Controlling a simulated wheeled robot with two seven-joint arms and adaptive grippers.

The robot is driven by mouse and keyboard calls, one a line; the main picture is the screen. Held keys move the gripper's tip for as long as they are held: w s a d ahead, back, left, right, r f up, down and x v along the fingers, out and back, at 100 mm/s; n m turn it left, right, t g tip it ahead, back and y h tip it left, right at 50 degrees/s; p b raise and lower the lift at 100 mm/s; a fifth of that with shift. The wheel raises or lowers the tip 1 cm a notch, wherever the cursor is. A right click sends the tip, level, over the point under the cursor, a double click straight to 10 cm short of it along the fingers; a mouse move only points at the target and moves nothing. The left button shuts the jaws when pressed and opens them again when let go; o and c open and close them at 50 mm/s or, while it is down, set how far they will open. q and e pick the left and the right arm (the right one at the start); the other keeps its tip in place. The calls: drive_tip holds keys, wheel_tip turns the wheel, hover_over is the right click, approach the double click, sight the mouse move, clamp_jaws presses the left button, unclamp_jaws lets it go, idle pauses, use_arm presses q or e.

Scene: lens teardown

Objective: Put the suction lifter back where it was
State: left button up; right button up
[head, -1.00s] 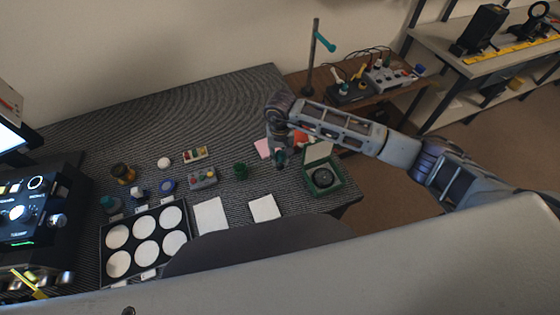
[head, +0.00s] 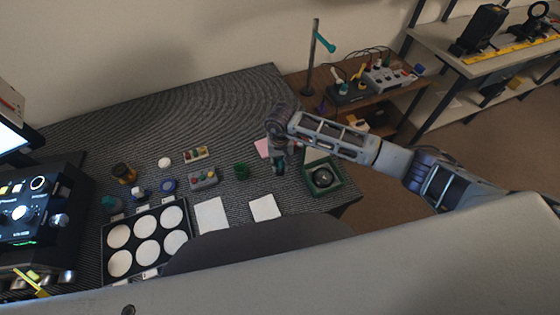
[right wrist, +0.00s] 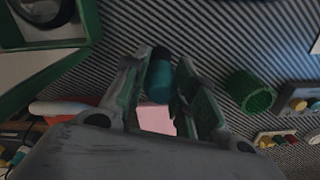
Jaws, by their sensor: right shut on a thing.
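My right gripper (head: 278,166) hangs low over the striped mat, between the green cup and the green box. In the right wrist view its fingers (right wrist: 165,85) are shut on a teal cylinder with a dark end, which I take for the suction lifter (right wrist: 159,78). In the head view the lifter is mostly hidden by the gripper. I cannot tell whether its tip touches the mat. A green cup (head: 241,170) stands on the mat to the left of the gripper; it also shows in the right wrist view (right wrist: 250,92). My left gripper is not in view.
The green box (head: 337,186) with a dark round lens (head: 322,178) is close on the right. A pink sheet (head: 262,147) lies behind the gripper. White pads (head: 211,215), a tray of white discs (head: 103,240) and small coloured-knob blocks (head: 203,178) lie left. The mat's back (head: 200,115) is clear.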

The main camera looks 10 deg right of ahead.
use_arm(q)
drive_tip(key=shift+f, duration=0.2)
use_arm(e)
drive_tip(key=shift+f, duration=0.15)
drive_tip(key=o, duration=1)
drive_tip(key=shift+c, duration=0.2)
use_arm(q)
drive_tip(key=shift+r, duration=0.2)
use_arm(e)
wheel_tip(320, 180, up, 12)
drive_tip(key=shift+f+b, duration=0.15)
drive_tip(key=shift+b, duration=0.85)
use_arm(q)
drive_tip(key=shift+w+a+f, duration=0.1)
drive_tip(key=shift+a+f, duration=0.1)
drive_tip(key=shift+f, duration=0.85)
use_arm(e)
drive_tip(key=shift+r, duration=0.3)
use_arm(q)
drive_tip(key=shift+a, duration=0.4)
